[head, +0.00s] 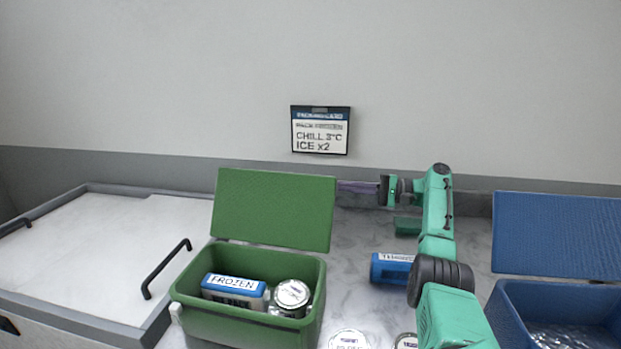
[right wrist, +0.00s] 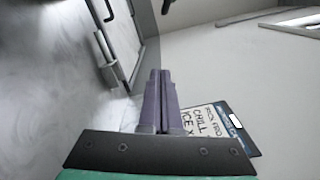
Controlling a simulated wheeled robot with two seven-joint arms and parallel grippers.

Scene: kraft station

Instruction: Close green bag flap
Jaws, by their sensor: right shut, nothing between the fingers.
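The green bag (head: 245,319) stands open on the counter, left of centre in the head view. Its green flap (head: 273,208) stands up at the back edge, nearly upright. Inside are a blue and white pack (head: 235,290) marked FROZEN and a round-lidded container (head: 291,294). My right gripper (head: 342,186) reaches in from the right, its purple fingers at the flap's upper right edge. The tips seem to end at or behind that edge; I cannot tell if they touch it. In the right wrist view the fingers (right wrist: 160,78) are together and empty. My left gripper is out of view.
A blue bag (head: 556,240) stands open at the right. A blue pack (head: 391,268) and a round-lidded container (head: 348,340) are on the marble counter. A white lidded unit (head: 80,245) with a black handle (head: 166,268) is at the left. A sign (head: 320,130) hangs on the wall.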

